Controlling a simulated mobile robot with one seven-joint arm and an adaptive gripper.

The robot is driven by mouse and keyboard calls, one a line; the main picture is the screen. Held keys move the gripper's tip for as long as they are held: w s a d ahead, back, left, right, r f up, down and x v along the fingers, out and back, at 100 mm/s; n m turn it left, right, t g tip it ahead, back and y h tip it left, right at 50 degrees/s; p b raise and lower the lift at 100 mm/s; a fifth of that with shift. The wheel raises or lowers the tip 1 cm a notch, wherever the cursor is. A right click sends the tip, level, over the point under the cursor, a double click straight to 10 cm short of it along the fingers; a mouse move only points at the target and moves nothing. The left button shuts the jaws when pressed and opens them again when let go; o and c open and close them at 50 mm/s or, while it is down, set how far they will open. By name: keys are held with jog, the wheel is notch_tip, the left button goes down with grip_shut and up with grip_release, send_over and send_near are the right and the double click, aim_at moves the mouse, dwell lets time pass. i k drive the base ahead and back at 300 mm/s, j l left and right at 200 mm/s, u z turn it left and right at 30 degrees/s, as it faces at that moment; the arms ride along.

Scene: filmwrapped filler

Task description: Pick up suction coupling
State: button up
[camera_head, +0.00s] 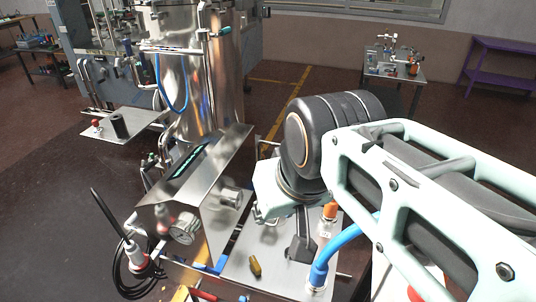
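I cannot say for certain which part is the suction coupling. A bent blue hose (322,267) ends in a metallic fitting (317,282) on the metal tabletop, at the lower right. An orange-capped clear fitting (329,218) stands behind it. A small olive-yellow piece (254,266) lies on the same tabletop, to the left. My gripper (300,250) points down over the tabletop, between the yellow piece and the orange-capped fitting. Its dark finger part shows, but my wrist and arm hide much of it. I cannot see whether it is open or holds anything.
A steel box with gauges (182,228) stands left of my gripper, below a tall steel tank (205,85). A black cable (118,262) loops at the lower left. A side tray (140,130) carries a dark cylinder (119,126). A bare tabletop patch (262,245) lies beside my gripper.

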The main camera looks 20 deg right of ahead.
aim_at(317, 278)
jog(key=k+z, duration=0.1)
jog(key=z, duration=0.75)
jog(key=k+l+z, duration=0.1)
jog(key=z, duration=0.3)
jog(key=k+l+z, duration=0.1)
jog(key=z, duration=0.35)
